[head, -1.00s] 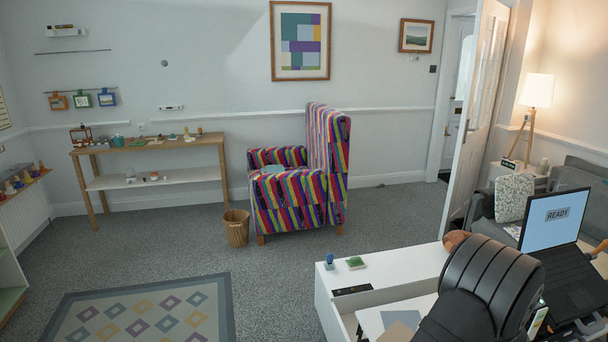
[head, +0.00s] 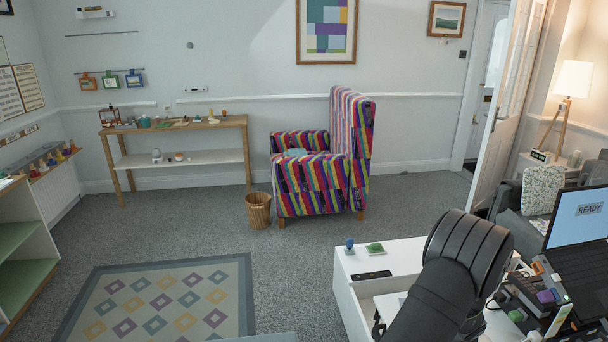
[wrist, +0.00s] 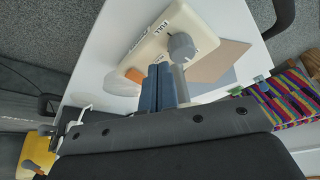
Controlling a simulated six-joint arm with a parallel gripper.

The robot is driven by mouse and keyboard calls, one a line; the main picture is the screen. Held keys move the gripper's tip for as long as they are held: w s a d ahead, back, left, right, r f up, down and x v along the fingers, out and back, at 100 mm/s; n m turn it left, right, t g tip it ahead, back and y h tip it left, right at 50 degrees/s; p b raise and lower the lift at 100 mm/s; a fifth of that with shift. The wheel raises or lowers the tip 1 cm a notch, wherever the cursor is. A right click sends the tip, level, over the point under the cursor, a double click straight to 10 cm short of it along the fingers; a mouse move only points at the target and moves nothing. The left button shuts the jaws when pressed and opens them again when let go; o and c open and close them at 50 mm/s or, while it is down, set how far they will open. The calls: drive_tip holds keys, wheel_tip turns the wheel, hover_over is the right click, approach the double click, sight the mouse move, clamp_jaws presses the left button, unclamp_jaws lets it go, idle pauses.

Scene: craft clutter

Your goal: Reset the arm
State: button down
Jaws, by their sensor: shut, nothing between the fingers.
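My gripper (wrist: 160,86) shows in the wrist view as two dark blue fingers pressed together with nothing between them. It points at a cream device (wrist: 168,44) with a grey knob (wrist: 181,46), an orange part and a label reading "FULL". The gap between fingertips and device is hard to judge. In the head view my dark arm reaches up over the white desk (head: 350,295), and the gripper itself is hidden.
A tan sheet (wrist: 216,62) lies beside the device. A blue item (head: 349,245) and a green item (head: 375,248) stand on the desk. A laptop (head: 577,222) reading "READY" stands at right, near clutter. A striped armchair (head: 325,175) stands beyond; the carpet is open at left.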

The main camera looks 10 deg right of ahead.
drive_tip(key=shift+w+a+f+m+h, duration=0.2)
drive_tip(key=shift+w+a+f+m, duration=0.25)
drive_tip(key=shift+w+a, duration=0.2)
drive_tip(key=shift+w+a+f+m+h, duration=0.2)
drive_tip(key=shift+w+a+f+m, duration=0.25)
drive_tip(key=shift+a, duration=0.2)
drive_tip(key=c, duration=1)
unclamp_jaws()
drive_tip(key=shift+a+f, duration=0.1)
drive_tip(key=o, duration=0.4)
drive_tip(key=shift+s, duration=0.1)
drive_tip(key=o, duration=0.4)
drive_tip(key=shift+s+r+h, duration=0.2)
drive_tip(key=shift+s+h, duration=0.05)
drive_tip(key=shift+h, duration=0.15)
drive_tip(key=shift+o, duration=1)
drive_tip(key=s+a+r+t+h, duration=0.1)
drive_tip(key=s+a+r+h, duration=0.1)
drive_tip(key=s+r+h, duration=0.1)
drive_tip(key=shift+s+r+m+t+h, duration=0.3)
drive_tip(key=shift+s+r+m, duration=0.1)
drive_tip(key=shift+r, duration=0.2)
drive_tip(key=s+a+r+t+h, duration=0.2)
drive_tip(key=a+r+t+h, duration=0.15)
drive_tip(key=a+r, duration=0.35)
drive_tip(key=x, duration=1)
drive_tip(key=shift+d+r+y, duration=0.2)
drive_tip(key=shift+r+y, duration=0.05)
drive_tip(key=shift+y, duration=0.1)
